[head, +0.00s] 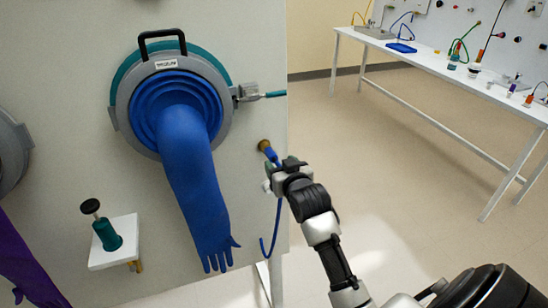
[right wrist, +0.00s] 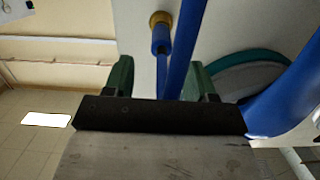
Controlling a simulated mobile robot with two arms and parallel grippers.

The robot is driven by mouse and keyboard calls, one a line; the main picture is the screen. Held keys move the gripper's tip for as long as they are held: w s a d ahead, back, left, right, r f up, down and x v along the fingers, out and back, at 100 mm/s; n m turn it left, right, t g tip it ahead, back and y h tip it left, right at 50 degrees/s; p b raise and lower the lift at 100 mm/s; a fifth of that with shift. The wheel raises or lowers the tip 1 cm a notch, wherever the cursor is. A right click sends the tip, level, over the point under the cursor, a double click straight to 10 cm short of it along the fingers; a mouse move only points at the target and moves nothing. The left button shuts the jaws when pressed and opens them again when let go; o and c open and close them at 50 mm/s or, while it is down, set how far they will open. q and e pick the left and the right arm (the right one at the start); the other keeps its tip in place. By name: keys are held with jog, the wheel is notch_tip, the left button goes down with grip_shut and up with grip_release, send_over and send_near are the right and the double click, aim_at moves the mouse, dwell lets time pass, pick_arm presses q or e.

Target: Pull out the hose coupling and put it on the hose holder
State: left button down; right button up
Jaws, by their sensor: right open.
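The blue hose coupling (head: 269,153) sits at a brass port on the pale panel, right of the glove port. A blue hose (head: 275,232) hangs below the gripper. I cannot identify the hose holder with certainty. My left gripper is not in view.
A long blue glove (head: 190,175) hangs from the round port. A white shelf (head: 112,257) with a green, black-knobbed piece juts from the panel at lower left. A grey latch (head: 248,92) is above the coupling. A white bench (head: 440,66) stands far right; the floor between is clear.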

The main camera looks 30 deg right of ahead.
aim_at(274, 158)
jog(key=x, duration=0.7)
jog(key=shift+a+p, duration=0.1)
jog(key=shift+p, duration=0.3)
jog(key=shift+c, duration=0.4)
grip_shut()
